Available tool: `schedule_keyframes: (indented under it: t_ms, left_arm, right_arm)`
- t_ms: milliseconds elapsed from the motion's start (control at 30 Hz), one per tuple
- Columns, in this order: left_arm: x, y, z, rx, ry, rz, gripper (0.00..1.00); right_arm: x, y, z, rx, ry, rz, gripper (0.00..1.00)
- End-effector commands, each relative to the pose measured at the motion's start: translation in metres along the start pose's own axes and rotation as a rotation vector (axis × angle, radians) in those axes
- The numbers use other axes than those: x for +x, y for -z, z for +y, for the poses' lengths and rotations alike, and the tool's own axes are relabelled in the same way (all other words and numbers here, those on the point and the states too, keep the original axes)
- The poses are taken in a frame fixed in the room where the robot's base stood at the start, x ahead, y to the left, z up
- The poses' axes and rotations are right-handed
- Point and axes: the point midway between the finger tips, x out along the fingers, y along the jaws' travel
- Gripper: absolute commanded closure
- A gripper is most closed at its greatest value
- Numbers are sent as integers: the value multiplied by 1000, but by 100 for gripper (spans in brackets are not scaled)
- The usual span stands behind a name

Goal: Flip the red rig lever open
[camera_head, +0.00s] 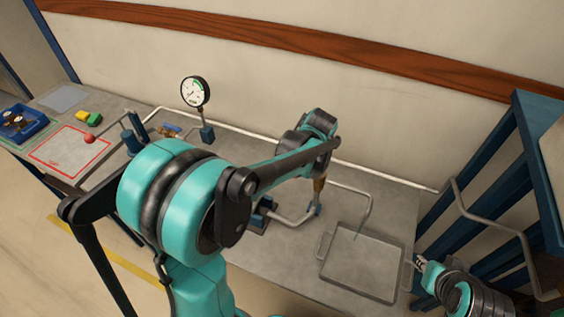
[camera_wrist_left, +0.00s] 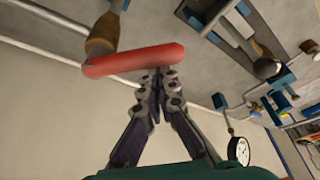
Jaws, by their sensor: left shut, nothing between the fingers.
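The red lever (camera_wrist_left: 135,60) shows in the left wrist view as a rounded bar lying across the picture, close to a brown-and-blue fitting (camera_wrist_left: 103,35) on the pipework. My left gripper (camera_wrist_left: 158,76) is shut and empty, its fingertips right at the lever's near side; I cannot tell whether they touch it. In the head view my left arm crosses the middle of the bench and hides the lever and the left fingertips. My right gripper (camera_head: 420,264) is at the lower right beside the grey tray; its jaw opening is too small to make out.
The grey tray (camera_head: 360,264) lies on the bench's right part. A round gauge (camera_head: 195,91) stands at the back; it also shows in the wrist view (camera_wrist_left: 239,151). A red ball knob (camera_head: 89,139), blocks and a blue bin (camera_head: 20,122) are at the left. A blue frame stands at right.

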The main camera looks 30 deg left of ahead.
Motion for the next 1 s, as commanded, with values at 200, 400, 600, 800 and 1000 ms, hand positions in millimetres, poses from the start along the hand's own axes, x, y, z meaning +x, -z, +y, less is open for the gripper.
schedule_keyframes:
  t_ms: [200,400,600,800,1000]
  left_arm:
    - [-6,-19,10,-169,63,-1,100]
    - [-11,-32,10,-347,128,-1,100]
    - [-15,-44,12,-503,184,-1,100]
    - [-19,-52,15,-497,181,-2,100]
    - [-21,-57,18,-496,181,-2,100]
  right_arm:
    - [5,-4,0,0,0,0,74]
    - [8,-6,0,0,0,0,74]
    - [10,-8,0,0,0,0,74]
    - [12,-9,0,0,0,0,74]
    - [13,-9,0,0,0,0,74]
